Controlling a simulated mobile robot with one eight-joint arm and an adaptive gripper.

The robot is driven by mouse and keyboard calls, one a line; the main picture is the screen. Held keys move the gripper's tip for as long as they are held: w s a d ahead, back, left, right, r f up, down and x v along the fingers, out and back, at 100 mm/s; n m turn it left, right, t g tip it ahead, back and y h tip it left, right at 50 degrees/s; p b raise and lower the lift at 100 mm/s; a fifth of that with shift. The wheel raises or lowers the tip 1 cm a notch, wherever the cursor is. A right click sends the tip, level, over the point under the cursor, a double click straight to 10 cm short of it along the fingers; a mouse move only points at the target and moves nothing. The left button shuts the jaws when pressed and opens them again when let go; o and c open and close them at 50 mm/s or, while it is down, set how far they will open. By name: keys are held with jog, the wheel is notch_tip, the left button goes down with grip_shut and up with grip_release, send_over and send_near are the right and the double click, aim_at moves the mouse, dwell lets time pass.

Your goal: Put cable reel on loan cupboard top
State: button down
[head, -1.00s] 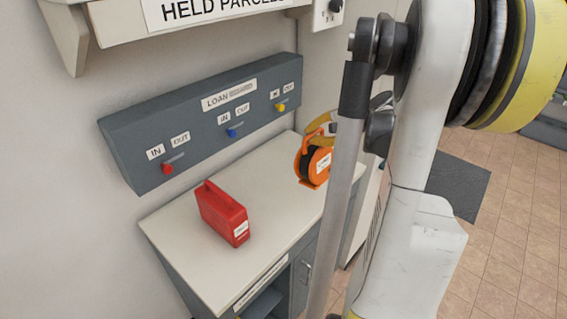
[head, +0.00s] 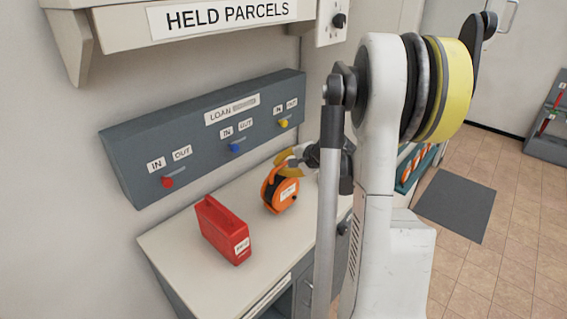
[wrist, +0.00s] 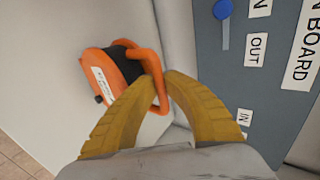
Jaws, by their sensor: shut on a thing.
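The orange cable reel (head: 281,188) with a black drum and a white label is at the middle of the loan cupboard top (head: 190,250), a pale surface, near the wall board. I cannot tell whether its base touches the top. My gripper (head: 290,163), with yellow fingers, reaches in from the right behind the reel. In the wrist view my gripper (wrist: 160,82) is shut on the handle of the cable reel (wrist: 112,78).
A red case (head: 223,230) stands on the cupboard top to the left of the reel. The grey loan board (head: 205,135) with red, blue and yellow sliders is close behind. A held parcels shelf (head: 200,25) overhangs above. Bare surface shows in front of the reel.

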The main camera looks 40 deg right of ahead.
jog(key=shift+f, duration=0.85)
jog(key=shift+f+b, duration=0.2)
jog(key=shift+b, duration=0.1)
jog(key=c, duration=1.6)
grip_release()
jog(key=shift+o, duration=0.2)
jog(key=shift+r, duration=0.15)
